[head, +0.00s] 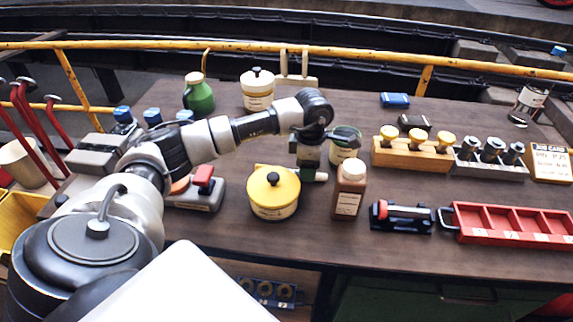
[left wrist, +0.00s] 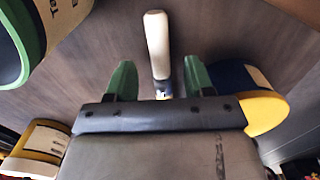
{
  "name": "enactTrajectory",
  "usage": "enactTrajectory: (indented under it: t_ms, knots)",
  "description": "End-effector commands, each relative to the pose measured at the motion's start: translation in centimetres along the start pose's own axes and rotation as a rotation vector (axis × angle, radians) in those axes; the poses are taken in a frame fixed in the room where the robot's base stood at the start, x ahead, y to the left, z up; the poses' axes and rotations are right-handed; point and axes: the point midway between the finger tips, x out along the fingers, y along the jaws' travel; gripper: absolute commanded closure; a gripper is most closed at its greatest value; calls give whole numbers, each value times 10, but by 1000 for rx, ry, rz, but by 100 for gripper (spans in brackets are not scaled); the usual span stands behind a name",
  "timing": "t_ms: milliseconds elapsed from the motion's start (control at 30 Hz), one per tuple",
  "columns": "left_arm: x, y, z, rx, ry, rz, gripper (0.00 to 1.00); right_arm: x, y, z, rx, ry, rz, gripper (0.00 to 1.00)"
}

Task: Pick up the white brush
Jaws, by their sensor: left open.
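The white brush shows in the left wrist view as a pale handle (left wrist: 157,45) lying on the dark wood tabletop. It stretches between and beyond the two green fingertips of my left gripper (left wrist: 158,78). There is a gap on each side, and the gripper is open. The brush's lower end is hidden behind the gripper body. In the head view my left gripper (head: 308,172) points down at the table between the yellow-lidded pot and the brown bottle. A small pale piece (head: 321,177) beside its fingers may be the handle. My right gripper is not in view.
A yellow-lidded pot (head: 273,198) stands close on the left. A brown bottle (head: 348,190) and a green-rimmed jar (head: 345,143) stand close on the right. A wooden block with yellow knobs (head: 415,157) and a red tray (head: 510,222) are farther right.

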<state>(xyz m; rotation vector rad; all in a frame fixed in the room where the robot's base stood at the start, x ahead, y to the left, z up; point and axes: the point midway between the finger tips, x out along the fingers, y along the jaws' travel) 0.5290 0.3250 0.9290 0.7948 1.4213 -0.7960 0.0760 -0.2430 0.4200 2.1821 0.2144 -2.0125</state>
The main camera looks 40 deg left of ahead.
Motion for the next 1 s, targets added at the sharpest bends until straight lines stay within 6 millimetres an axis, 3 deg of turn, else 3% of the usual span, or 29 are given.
enactTrajectory:
  t_ms: [200,433,800,1000]
  knots:
    - [23,0,0,0,0,-1,48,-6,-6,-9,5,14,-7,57]
    - [24,0,0,0,-1,0,48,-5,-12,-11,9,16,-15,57]
    - [24,0,0,0,-1,1,100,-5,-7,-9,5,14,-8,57]
    - [24,0,0,0,-1,0,100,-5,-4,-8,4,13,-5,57]
